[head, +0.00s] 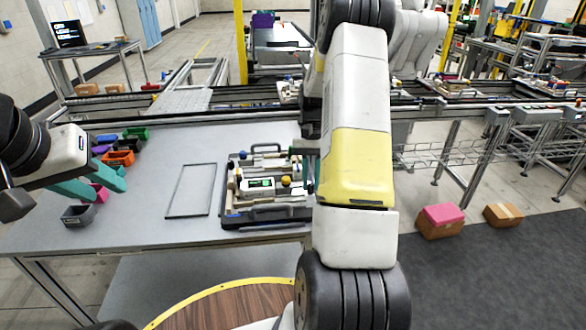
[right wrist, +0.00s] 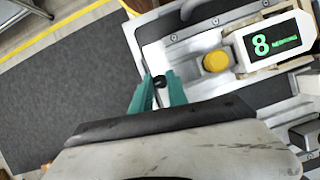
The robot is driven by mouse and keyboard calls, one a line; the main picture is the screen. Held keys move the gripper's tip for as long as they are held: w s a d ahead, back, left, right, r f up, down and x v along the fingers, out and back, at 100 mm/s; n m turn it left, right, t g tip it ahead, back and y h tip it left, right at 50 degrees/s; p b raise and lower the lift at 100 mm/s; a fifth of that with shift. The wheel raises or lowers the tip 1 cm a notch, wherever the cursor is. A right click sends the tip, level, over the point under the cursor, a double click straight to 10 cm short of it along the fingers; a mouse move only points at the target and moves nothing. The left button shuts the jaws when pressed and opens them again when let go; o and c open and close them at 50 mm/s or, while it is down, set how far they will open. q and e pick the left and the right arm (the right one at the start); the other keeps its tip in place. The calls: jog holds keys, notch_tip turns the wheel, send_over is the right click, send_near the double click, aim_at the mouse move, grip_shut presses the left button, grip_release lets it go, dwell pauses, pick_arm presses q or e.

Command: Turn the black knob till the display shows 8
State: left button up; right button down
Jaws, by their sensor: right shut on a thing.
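The display (right wrist: 272,41) shows a green 8 in the right wrist view; it is a small green patch on the pallet fixture (head: 232,218) in the head view. The black knob (right wrist: 159,82) is between the teal fingers of my right gripper (right wrist: 160,88), which is shut on it. In the head view my right arm hides most of that gripper and I cannot make out the knob. My left gripper (head: 108,187) is open and empty over the left of the table, away from the fixture.
A yellow round part (right wrist: 215,61) sits between the knob and the display. On the table (head: 150,222), an empty rectangular frame (head: 168,191) lies left of the fixture. Several small coloured bins, including an orange bin (head: 118,158), stand near my left gripper. A conveyor runs behind.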

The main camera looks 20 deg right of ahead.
jog(key=shift+w, duration=0.1)
dwell(0.3)
jog(key=c, duration=1.3)
grip_release()
jog(key=v, duration=0.8)
jog(key=shift+a, duration=0.1)
